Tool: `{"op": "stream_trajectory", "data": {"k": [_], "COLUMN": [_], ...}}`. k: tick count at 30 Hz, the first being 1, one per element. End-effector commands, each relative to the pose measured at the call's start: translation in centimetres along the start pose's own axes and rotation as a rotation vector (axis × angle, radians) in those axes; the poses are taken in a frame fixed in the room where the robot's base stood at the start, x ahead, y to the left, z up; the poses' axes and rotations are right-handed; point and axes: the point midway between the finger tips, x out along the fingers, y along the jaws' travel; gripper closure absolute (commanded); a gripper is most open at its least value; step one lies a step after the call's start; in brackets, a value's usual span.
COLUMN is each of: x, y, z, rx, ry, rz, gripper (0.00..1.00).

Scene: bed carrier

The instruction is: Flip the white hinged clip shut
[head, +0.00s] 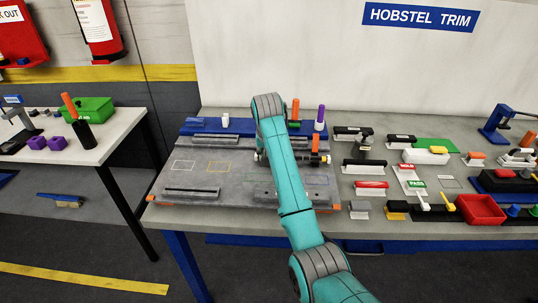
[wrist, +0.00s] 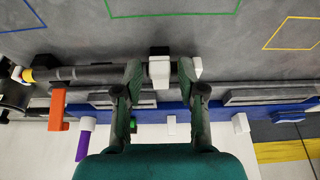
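In the wrist view a white clip piece (wrist: 159,74) sits at the long dark bar (wrist: 75,73), with a dark block at its far end. My gripper (wrist: 159,72) reaches to either side of it. Its two green-black fingers stand apart, with a gap between each finger and the white piece, so it is open. A second small white piece (wrist: 197,67) shows just outside the right finger. I cannot tell how far the clip's flap is swung. In the head view my arm hides my gripper and most of the clip area.
The grey fixture board (head: 205,160) lies under my arm, with a blue strip (head: 200,128) along its back. An orange peg (head: 295,110) and a purple peg (head: 319,118) stand upright close to my arm's right. A red bin (head: 480,209) and several parts crowd the bench's right side.

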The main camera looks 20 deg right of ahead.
Motion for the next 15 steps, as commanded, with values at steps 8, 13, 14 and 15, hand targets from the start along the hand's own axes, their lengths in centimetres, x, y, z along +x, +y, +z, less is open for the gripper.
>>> {"op": "stream_trajectory", "data": {"k": [8, 13, 14, 15], "x": [0.0, -1.1, -1.6, -2.1], "y": [0.0, 0.0, 0.0, 0.0], "z": [0.0, 0.0, -0.1, 0.0], "rx": [0.000, 0.000, 0.000, 0.000], "ry": [-0.002, 0.000, 0.001, 0.001], "rz": [0.000, 0.000, -0.001, -0.001], "gripper": [0.52, 0.52, 0.52, 0.52]}}
